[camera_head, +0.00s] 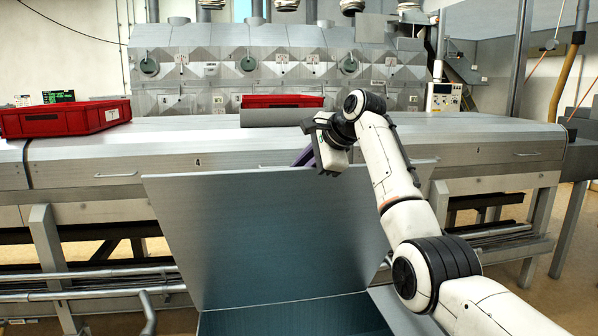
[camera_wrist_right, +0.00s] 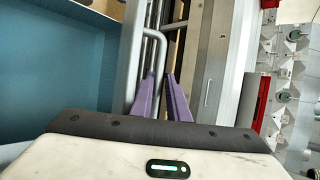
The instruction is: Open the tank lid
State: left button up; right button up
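The tank lid (camera_head: 275,235) is a wide grey-blue panel. It stands raised and tilted back from its hinge line at the bottom of the head view. Below the hinge, part of the tank's blue interior (camera_head: 290,321) shows. My right gripper (camera_head: 304,157) is at the lid's top edge, with its purple fingers partly hidden there. In the right wrist view the two purple fingers (camera_wrist_right: 160,80) are a little apart with nothing visible between them. A blue panel (camera_wrist_right: 50,60) lies to their left, apart from them. My left gripper is out of view.
A long metal machine bench (camera_head: 480,140) runs behind the lid, with red trays (camera_head: 65,118) on it. Metal rails (camera_head: 90,295) run low at the left. A bent pipe handle (camera_wrist_right: 155,50) shows near the fingers in the wrist view.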

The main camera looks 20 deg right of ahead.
jog(key=shift+o, duration=1.4)
jog(key=shift+w+d+r+t, duration=0.15)
jog(key=shift+w+r+t, duration=0.15)
jog(key=shift+r, duration=0.05)
jog(key=shift+s, duration=0.15)
jog(key=shift+s+d+r+b, duration=0.15)
jog(key=shift+s+r+b, duration=0.1)
jog(key=shift+r+b, duration=0.05)
jog(key=shift+b+v, duration=0.4)
jog(key=shift+v, duration=0.7)
jog(key=v, duration=0.6)
jog(key=shift+s+r+b, duration=0.1)
jog(key=shift+r+b, duration=0.05)
jog(key=shift+b, duration=0.15)
jog(key=shift+s+r, duration=0.15)
jog(key=shift+s, duration=0.25)
jog(key=shift+s+r, duration=0.1)
jog(key=shift+s, duration=0.05)
